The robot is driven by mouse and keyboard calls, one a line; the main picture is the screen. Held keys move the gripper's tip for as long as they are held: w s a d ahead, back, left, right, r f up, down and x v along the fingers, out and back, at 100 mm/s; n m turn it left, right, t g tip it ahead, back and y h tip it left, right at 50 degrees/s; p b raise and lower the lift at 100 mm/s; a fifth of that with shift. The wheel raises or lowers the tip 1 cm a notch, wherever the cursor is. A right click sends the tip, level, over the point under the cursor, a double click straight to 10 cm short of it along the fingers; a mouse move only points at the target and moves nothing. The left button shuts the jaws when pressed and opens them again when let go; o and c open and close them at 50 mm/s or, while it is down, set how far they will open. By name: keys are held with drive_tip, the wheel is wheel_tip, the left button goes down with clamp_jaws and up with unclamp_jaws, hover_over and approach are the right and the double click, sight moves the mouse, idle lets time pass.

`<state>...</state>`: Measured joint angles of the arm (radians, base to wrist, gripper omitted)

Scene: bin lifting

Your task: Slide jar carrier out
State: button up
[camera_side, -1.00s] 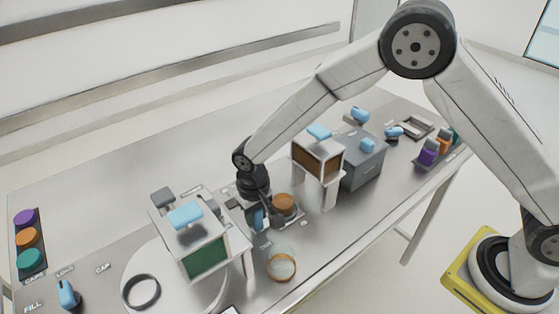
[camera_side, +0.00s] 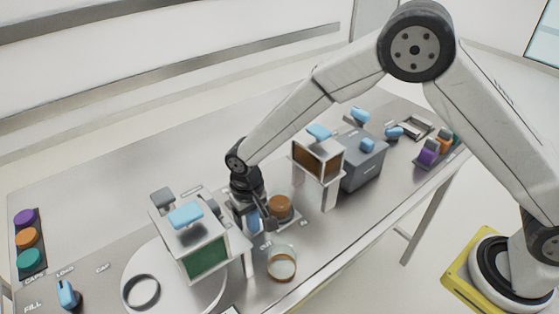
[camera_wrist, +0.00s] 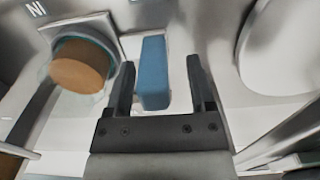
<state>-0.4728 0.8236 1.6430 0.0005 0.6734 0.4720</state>
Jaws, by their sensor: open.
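The jar carrier (camera_side: 292,221) is a low pale tray on the bench, bearing a jar with brown contents or top (camera_side: 280,206); the jar also shows at the upper left of the wrist view (camera_wrist: 82,66). Its upright blue handle (camera_side: 253,223) is partly hidden by my gripper in the side view. My gripper (camera_side: 257,222) is low at the handle, left of the jar. In the wrist view the blue handle (camera_wrist: 154,72) stands between the two spread dark fingers of my gripper (camera_wrist: 161,78), with a gap visible on both sides.
A station with a green window (camera_side: 206,258) and blue top handle stands close left of my gripper. A brown-windowed station (camera_side: 317,160) and a grey box (camera_side: 362,163) stand to the right. A clear glass jar (camera_side: 282,265) is at the front edge, near the OUT label.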

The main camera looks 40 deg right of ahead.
wheel_tip(320, 180, up, 7)
drive_tip(key=shift+r, duration=0.2)
idle(0.4)
drive_tip(key=shift+r, duration=0.1)
drive_tip(key=shift+d+r, duration=0.15)
drive_tip(key=shift+d, duration=0.1)
drive_tip(key=s+d+r+t, duration=0.1)
drive_tip(key=s+d, duration=0.6)
drive_tip(key=d, duration=0.4)
drive_tip(key=s+d+r+t, duration=0.1)
drive_tip(key=s+d, duration=0.7)
drive_tip(key=d, duration=0.2)
drive_tip(key=shift+s+d+r+t, duration=0.2)
drive_tip(key=shift+d+r+t, duration=0.1)
drive_tip(key=shift+d+r, duration=0.1)
idle(0.6)
